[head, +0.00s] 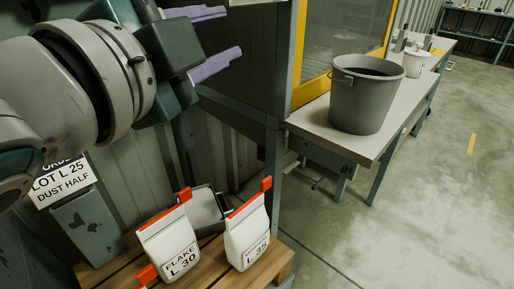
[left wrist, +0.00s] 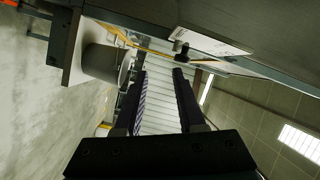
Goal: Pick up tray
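A grey tray (head: 207,211) with a pale inside sits on the wooden slatted surface (head: 267,267) at the lower middle of the head view. White bags with red-orange tops stand in front of it and hide part of it: one marked L 30 (head: 168,245) and one marked L 35 (head: 248,238). My left gripper (head: 234,32) is high above the tray, well apart from it. Its two purple-grey fingers are spread, with nothing between them. They also show spread and empty in the left wrist view (left wrist: 160,75). My right gripper is not in view.
A grey bucket (head: 366,95) and a smaller white pail (head: 416,62) stand on a bench (head: 310,125) at right. A yellow-framed cabinet (head: 297,60) rises behind. A "LOT L 25 DUST HALF" sign (head: 62,182) is at left. The floor at right is open.

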